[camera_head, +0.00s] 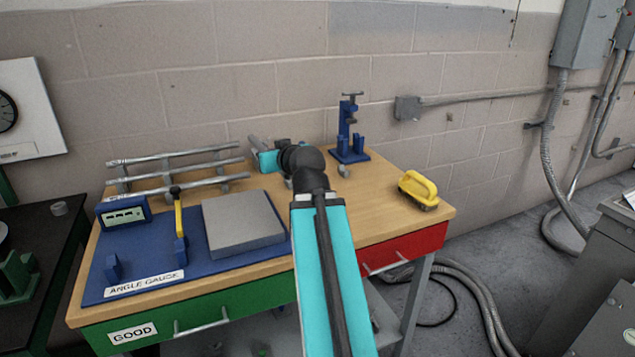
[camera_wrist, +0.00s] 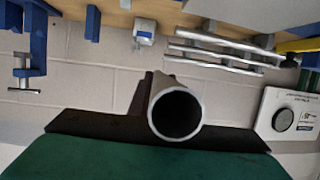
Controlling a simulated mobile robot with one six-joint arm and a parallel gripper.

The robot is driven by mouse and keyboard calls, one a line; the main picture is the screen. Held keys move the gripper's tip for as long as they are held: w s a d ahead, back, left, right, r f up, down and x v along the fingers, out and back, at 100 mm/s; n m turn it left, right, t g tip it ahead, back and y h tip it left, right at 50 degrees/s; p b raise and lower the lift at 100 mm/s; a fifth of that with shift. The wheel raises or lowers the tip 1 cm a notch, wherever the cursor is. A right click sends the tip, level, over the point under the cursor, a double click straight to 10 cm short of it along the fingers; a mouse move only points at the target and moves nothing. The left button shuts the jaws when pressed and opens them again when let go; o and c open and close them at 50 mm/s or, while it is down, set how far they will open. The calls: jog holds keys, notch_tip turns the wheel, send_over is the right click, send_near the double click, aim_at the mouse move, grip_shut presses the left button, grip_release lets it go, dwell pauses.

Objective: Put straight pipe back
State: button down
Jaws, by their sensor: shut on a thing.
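My gripper (camera_head: 272,158) is above the back of the workbench, between the pipe rack and the blue vise, and is shut on a grey straight pipe. In the head view only a short piece of the held pipe (camera_head: 254,143) shows; my arm hides part of the grip. In the wrist view the held pipe (camera_wrist: 165,86) points its round open end at the camera, in front of dark gripper parts. The pipe rack (camera_head: 124,184) stands at the bench's back left with several metal pipes lying across it. The rack pipes also show in the wrist view (camera_wrist: 215,58), apart from the held pipe.
A blue angle gauge board (camera_head: 145,262) with a grey plate (camera_head: 240,222) covers the bench's front left. The wooden top (camera_head: 375,205) is clear between board and brush.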

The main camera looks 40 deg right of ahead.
jog(key=s+d+r+m+h+b, duration=0.1)
jog(key=s+d+b, duration=0.3)
jog(key=s+d, duration=0.7)
jog(key=s, duration=0.4)
jog(key=shift+s+d+r, duration=0.15)
jog(key=shift+d+r, duration=0.05)
jog(key=shift+r, duration=0.2)
jog(key=d+r+p+x, duration=0.2)
jog(key=p+x, duration=1.4)
jog(key=p, duration=0.2)
jog(key=shift+r, duration=0.3)
jog(key=shift+s, duration=0.1)
dwell(0.3)
